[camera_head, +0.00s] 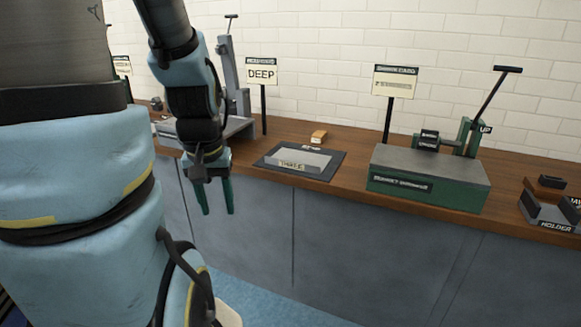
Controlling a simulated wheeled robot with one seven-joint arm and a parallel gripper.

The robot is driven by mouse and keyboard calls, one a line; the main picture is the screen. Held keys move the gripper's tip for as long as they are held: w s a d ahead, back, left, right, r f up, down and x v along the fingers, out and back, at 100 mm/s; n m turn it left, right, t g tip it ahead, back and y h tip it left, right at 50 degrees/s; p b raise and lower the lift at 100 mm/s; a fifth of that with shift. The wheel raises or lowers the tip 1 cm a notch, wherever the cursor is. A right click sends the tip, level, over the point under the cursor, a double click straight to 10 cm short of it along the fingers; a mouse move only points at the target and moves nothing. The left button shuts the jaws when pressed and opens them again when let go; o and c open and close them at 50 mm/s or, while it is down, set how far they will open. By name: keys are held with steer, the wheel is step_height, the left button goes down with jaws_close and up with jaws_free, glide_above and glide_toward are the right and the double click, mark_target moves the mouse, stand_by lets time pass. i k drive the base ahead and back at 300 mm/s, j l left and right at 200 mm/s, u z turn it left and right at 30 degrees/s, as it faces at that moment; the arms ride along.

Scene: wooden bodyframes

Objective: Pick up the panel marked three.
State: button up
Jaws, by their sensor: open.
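The panel marked THREE (304,157) is a light grey plate with a label on its front edge. It lies flat on a dark mat (333,168) on the wooden counter. My gripper (218,211) points down in front of the counter's front edge, to the left of the panel and apart from it. Its two green fingers are open with nothing between them.
A green press (430,178) with a raised lever stands right of the mat, a grey press (236,126) to the left. Signs on posts, one reading DEEP (262,73), rise behind. A small wooden block (319,137) lies behind the mat. A holder (550,208) sits far right.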

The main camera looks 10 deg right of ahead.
mark_target(300, 161)
steer(key=i+j+z, duration=0.15)
steer(key=i+j, duration=0.3)
steer(key=i, duration=0.25)
steer(key=i+j+z, duration=0.1)
steer(key=i+j, duration=0.4)
steer(key=i, duration=0.15)
